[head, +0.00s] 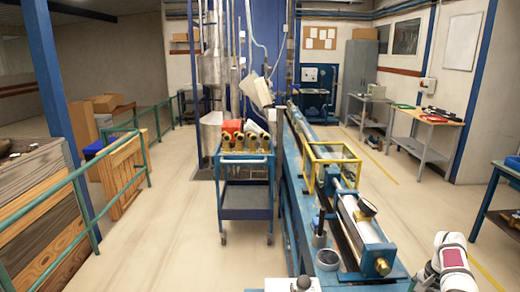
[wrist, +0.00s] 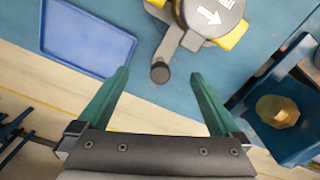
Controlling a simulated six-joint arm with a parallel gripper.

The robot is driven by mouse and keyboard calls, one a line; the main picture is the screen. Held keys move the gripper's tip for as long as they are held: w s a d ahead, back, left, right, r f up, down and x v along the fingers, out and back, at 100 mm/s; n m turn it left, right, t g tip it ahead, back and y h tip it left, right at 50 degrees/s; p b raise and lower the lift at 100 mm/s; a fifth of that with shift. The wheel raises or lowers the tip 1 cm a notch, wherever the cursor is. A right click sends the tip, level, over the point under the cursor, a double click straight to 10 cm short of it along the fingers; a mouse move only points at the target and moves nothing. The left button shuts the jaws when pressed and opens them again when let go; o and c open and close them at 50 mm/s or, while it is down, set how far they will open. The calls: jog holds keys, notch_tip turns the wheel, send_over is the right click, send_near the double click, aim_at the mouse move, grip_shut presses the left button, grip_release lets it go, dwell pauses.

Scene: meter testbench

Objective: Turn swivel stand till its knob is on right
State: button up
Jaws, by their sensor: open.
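In the wrist view the swivel stand (wrist: 208,14) is a round grey plate with a white arrow and yellow side pieces, cut off by the top edge. Its dark round knob (wrist: 160,73) sits on a short arm that points down and left from the plate. My gripper (wrist: 160,76) is open, with one green finger on each side of the knob and a gap on both sides. How far the fingertips are above the knob I cannot tell. In the head view I cannot surely pick out the stand, and the gripper does not show.
A blue tray (wrist: 75,38) lies left of the stand. A brass round piece (wrist: 278,110) in a blue holder is at right. In the head view, a long blue bench (head: 290,190) carries a metal tube and yellow frame (head: 330,160); a blue cart (head: 246,200) stands left of it.

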jog(key=shift+r, duration=2.65)
